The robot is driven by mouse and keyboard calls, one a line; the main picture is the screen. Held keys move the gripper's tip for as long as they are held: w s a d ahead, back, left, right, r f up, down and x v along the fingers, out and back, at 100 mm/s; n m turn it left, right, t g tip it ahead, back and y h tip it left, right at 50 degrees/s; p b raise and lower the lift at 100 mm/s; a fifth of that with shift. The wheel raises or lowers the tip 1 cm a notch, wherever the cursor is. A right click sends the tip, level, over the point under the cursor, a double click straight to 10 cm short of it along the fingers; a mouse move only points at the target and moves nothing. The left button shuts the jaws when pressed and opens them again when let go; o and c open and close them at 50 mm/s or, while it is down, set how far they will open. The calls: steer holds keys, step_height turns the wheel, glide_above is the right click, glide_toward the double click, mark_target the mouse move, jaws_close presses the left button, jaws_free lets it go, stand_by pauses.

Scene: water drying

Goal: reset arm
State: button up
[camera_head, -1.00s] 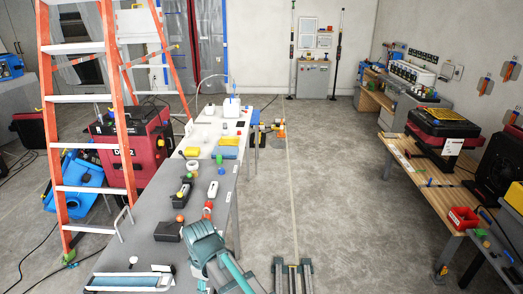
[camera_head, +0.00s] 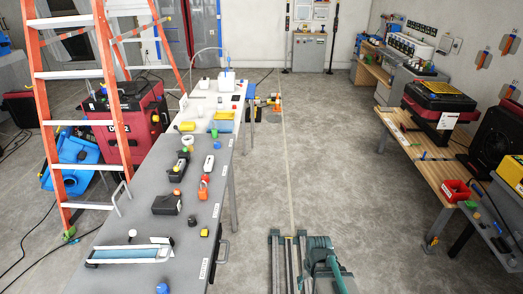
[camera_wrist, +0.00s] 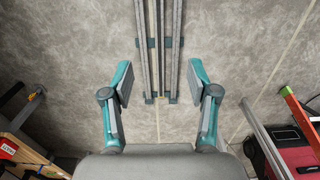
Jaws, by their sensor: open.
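My gripper (camera_wrist: 160,72) is open and empty in the wrist view. Its two teal and grey fingers stand wide apart, with only the rails (camera_wrist: 158,40) and bare concrete floor showing between and beyond them. In the head view my teal arm (camera_head: 322,264) is folded in over the rails at the bottom, right of the grey table (camera_head: 215,190) and clear of it. The fingers cannot be made out there.
The grey table holds a blue-and-white tray (camera_head: 130,254), a black box (camera_head: 167,204), a red padlock-like item (camera_head: 203,187) and other small items. An orange ladder (camera_head: 75,121) stands left. A wooden bench (camera_head: 438,174) stands right. The floor between is free.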

steer(key=s+f+g, duration=0.3)
steer(key=s+f, duration=0.6)
steer(key=s, duration=0.5)
steer(key=s+f+g, duration=0.3)
steer(key=s+f, duration=0.5)
steer(key=s, duration=0.6)
steer(key=shift+s+a+f+g+b, duration=0.2)
steer(key=shift+f+g+b, duration=0.1)
steer(key=shift+f, duration=0.1)
